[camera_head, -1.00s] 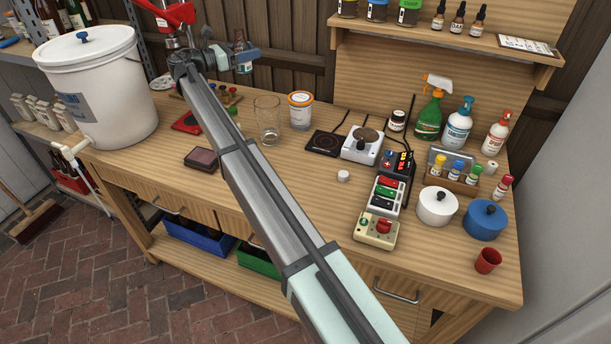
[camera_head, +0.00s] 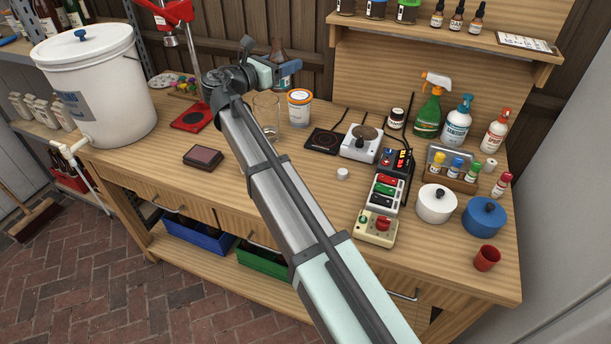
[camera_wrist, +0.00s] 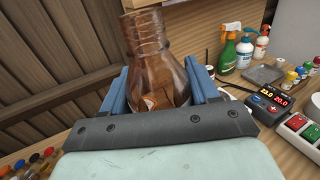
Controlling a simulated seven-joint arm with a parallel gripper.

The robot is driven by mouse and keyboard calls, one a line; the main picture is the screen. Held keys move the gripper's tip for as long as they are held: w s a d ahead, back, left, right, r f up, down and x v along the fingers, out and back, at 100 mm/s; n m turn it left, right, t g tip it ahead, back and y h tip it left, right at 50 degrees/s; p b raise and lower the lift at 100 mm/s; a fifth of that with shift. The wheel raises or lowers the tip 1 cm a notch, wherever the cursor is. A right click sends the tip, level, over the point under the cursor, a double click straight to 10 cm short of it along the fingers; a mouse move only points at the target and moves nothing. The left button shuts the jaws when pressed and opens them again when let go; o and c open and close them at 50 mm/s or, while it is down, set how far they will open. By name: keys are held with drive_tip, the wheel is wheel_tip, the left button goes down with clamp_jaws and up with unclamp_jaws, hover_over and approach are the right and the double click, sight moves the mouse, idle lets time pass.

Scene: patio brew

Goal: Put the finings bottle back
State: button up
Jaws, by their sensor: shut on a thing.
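My gripper (camera_head: 284,72) is over the back of the workbench, high and left of the middle. It is shut on a brown glass bottle (camera_head: 278,47), which is see-through with a narrow neck and a wider body. In the wrist view the bottle (camera_wrist: 150,55) stands between the blue fingers of my gripper (camera_wrist: 160,88), slightly tilted in the picture. A small orange-and-white label patch shows low on it; I cannot read it, so I cannot tell if this is the finings bottle. Its base is hidden by the gripper.
The upper shelf (camera_head: 455,45) holds small dropper bottles (camera_head: 457,18) and jars. Below my gripper are a clear glass (camera_head: 265,112) and a white tub (camera_head: 300,108). A red stand (camera_head: 190,118) is left. Spray bottles (camera_head: 430,108) stand right.

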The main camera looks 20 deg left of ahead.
drive_tip(key=s+d+n+t+y, duration=0.1)
drive_tip(key=s+d+n+y, duration=0.1)
drive_tip(key=s+d, duration=0.65)
drive_tip(key=shift+y, duration=0.3)
drive_tip(key=shift+w+d+f, duration=0.25)
drive_tip(key=shift+f, duration=3.5)
drive_tip(key=shift+w+d+f, duration=0.3)
drive_tip(key=shift+f, duration=3.4)
drive_tip(key=shift+w+d+f, duration=0.25)
drive_tip(key=shift+f, duration=3.5)
drive_tip(key=shift+f, duration=0.1)
drive_tip(key=o, duration=1.2)
drive_tip(key=v, duration=1.2)
